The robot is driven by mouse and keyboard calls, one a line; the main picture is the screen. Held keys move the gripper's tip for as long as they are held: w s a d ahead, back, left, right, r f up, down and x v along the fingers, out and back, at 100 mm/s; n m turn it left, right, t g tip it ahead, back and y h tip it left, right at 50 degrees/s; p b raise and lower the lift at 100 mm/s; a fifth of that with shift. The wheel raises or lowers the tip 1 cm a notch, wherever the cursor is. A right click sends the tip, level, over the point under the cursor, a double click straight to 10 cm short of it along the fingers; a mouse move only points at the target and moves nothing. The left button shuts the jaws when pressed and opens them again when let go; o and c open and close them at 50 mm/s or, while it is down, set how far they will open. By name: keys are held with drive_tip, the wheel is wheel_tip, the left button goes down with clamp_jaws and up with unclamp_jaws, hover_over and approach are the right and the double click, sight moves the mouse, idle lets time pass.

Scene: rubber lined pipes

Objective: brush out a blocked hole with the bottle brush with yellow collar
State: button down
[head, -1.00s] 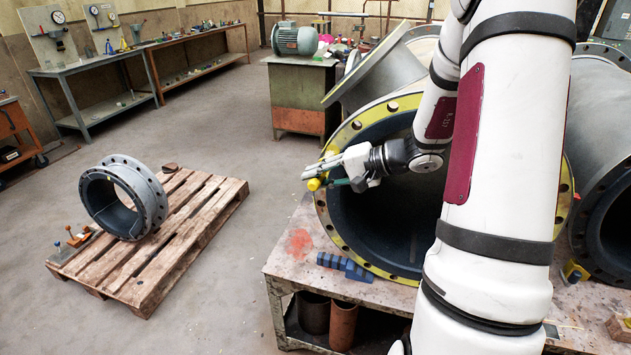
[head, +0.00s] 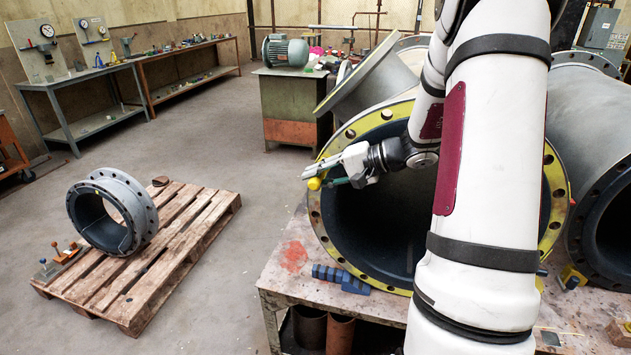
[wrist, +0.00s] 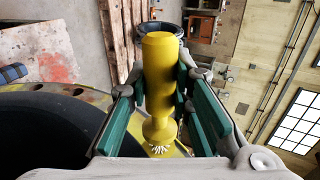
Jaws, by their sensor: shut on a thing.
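My gripper (head: 330,180) is shut on the yellow handle part of the bottle brush (wrist: 160,75), which lies between the green finger pads in the wrist view. A tuft of white bristles shows at its near end in that view. In the head view the brush's yellow end (head: 314,183) pokes out at the fingertips. The gripper is at the left edge of a large pipe's yellow flange (head: 323,215), which has bolt holes around its rim. I cannot tell which hole is blocked, or whether the brush touches the flange.
The pipe stands on a stained workbench (head: 285,275) with a blue ribbed block (head: 341,277) on it. Another grey pipe (head: 590,140) is at the right. A flanged ring (head: 112,215) sits on a wooden pallet (head: 190,235) at the left. Open floor lies between pallet and bench.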

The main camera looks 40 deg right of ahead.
drive_tip(key=shift+w+d+b, duration=0.3)
drive_tip(key=shift+w+d, duration=0.3)
drive_tip(key=shift+d, duration=0.15)
drive_tip(key=shift+w+d, duration=0.15)
idle(0.7)
drive_tip(key=shift+s+a, duration=0.85)
drive_tip(key=shift+a, duration=0.2)
drive_tip(key=shift+w+d+b, duration=0.5)
drive_tip(key=shift+w+d, duration=0.3)
drive_tip(key=shift+d, duration=0.25)
drive_tip(key=shift+s+a, duration=0.1)
drive_tip(key=shift+a, duration=0.05)
